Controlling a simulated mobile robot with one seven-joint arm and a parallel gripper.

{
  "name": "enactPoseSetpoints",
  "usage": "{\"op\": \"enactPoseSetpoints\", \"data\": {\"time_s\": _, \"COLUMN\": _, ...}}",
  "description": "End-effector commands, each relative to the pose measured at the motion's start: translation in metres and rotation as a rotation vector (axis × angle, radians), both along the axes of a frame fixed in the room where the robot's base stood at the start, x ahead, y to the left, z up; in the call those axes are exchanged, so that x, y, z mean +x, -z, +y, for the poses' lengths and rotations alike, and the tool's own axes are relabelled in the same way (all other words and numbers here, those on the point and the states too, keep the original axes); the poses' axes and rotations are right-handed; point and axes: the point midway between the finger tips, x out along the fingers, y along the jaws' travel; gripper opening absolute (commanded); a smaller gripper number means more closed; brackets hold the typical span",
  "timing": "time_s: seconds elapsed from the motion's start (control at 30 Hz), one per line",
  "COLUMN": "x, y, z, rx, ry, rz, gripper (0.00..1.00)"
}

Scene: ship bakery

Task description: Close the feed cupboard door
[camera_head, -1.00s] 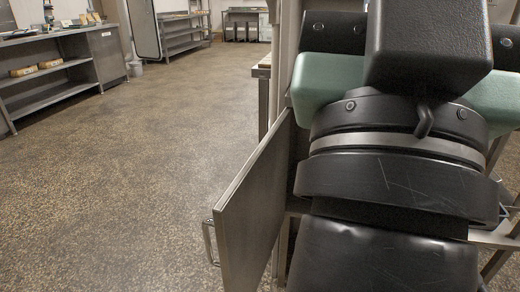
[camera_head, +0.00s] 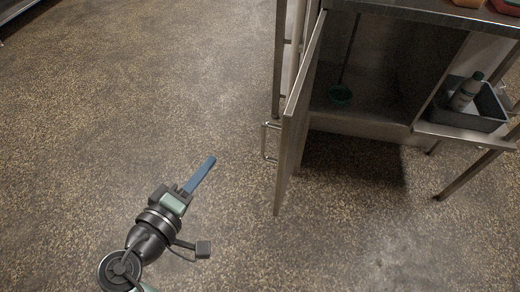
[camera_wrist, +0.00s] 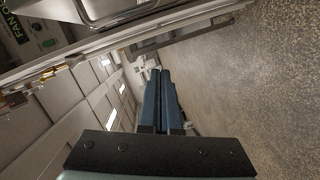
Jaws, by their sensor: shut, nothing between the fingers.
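The feed cupboard door (camera_head: 298,115) is a grey metal panel standing wide open, its edge towards me in the head view. Its bar handle (camera_head: 267,140) is on its left face. The cupboard interior (camera_head: 385,65) is dark and open to the right of the door. My gripper (camera_head: 211,160) has blue fingers, shut and empty, pointing up and right. It is left of the door and apart from it, above open floor. The blue fingers also fill the middle of the wrist view (camera_wrist: 160,85). I cannot identify the door in the wrist view.
A grey bin (camera_head: 468,110) with a bottle (camera_head: 466,92) sits on a low shelf at the right. Speckled floor (camera_head: 130,90) is clear left of the door.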

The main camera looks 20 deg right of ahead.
Motion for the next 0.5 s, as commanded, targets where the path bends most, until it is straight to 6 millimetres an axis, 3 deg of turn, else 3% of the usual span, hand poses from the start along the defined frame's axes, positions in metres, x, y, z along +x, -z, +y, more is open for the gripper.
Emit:
{"op": "enactPoseSetpoints", "data": {"time_s": 0.1, "x": -0.038, "y": 0.021, "z": -0.001, "rx": -0.210, "ry": 0.062, "rz": 0.114, "gripper": 0.00}}
{"op": "enactPoseSetpoints", "data": {"time_s": 0.2, "x": -0.058, "y": 0.028, "z": 0.000, "rx": -0.323, "ry": 0.088, "rz": 0.153, "gripper": 0.00}}
{"op": "enactPoseSetpoints", "data": {"time_s": 0.33, "x": -0.067, "y": 0.031, "z": -0.002, "rx": -0.388, "ry": 0.103, "rz": 0.167, "gripper": 0.00}}
{"op": "enactPoseSetpoints", "data": {"time_s": 0.5, "x": -0.056, "y": 0.032, "z": -0.019, "rx": -0.394, "ry": 0.107, "rz": 0.167, "gripper": 0.00}}
